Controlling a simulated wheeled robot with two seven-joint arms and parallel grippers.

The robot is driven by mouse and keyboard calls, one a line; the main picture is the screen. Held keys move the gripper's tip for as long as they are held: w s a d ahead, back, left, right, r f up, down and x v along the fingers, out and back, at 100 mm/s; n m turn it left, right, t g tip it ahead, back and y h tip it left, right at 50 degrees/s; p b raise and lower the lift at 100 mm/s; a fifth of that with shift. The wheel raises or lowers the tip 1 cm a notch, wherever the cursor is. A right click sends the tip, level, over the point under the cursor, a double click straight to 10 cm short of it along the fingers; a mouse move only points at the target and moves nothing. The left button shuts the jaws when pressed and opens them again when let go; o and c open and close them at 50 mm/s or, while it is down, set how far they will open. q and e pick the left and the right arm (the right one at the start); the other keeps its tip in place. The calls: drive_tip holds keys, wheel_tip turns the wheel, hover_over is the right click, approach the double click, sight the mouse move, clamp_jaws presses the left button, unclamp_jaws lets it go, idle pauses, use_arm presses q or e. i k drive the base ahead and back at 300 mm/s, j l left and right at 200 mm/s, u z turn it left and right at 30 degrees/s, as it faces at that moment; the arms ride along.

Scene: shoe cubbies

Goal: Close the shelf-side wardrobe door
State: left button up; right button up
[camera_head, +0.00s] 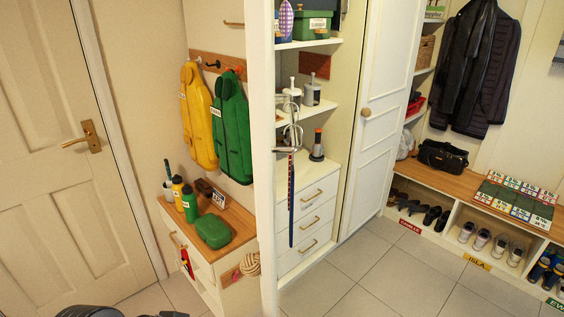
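The wardrobe stands open in the middle, showing shelves and drawers. Its shelf-side door (262,150) appears as a tall, narrow white panel seen nearly edge-on, standing open toward me at the left of the shelves. A metal rack (292,110) and a long thin blue and red strap or stick (291,200) hang just right of it; what they are fixed to is unclear. The other wardrobe door (385,120), white with a round wooden knob (365,112), looks closed. Neither gripper can be made out; only dark parts, probably mine, show at the bottom left edge.
A small cabinet (206,228) with bottles and a green case stands left of the open door, below yellow and green hanging items (230,125). A white room door (65,140) is at far left. A shoe bench (465,187) is at right. The tiled floor (385,275) in front is clear.

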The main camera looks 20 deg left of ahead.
sight(259, 15)
drive_tip(key=j+z, duration=0.1)
drive_tip(key=j, duration=1.15)
drive_tip(key=j+u, duration=0.15)
drive_tip(key=k+j, duration=0.05)
